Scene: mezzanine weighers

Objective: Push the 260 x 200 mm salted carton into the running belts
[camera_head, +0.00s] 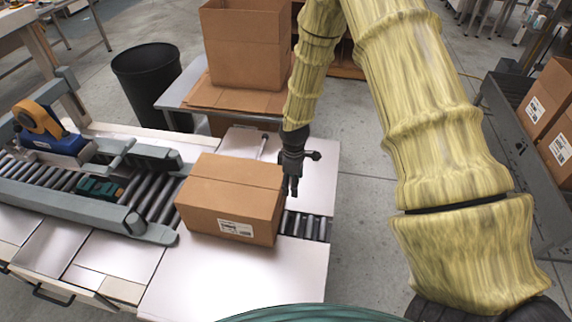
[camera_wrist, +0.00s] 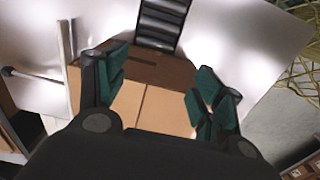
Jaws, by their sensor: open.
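A closed brown carton (camera_head: 222,192) with a white label on its near side sits on the rollers at the right end of the line. My gripper (camera_head: 291,186) points down at the carton's right end, open, with no object gripped. Whether it touches the carton cannot be told. In the wrist view the carton (camera_wrist: 150,105) shows between and beyond the spread fingers (camera_wrist: 160,90). The grey side belts, near (camera_head: 85,210) and far (camera_head: 140,153), flank the rollers left of the carton. The carton's left end is close to their right ends. Whether they run cannot be seen.
White side plates (camera_head: 235,280) border the rollers (camera_head: 308,226). An orange and blue tape unit (camera_head: 45,125) stands over the line at left. A black bin (camera_head: 145,75) and a table with a large open carton (camera_head: 245,45) are behind. More cartons (camera_head: 545,100) stand at right.

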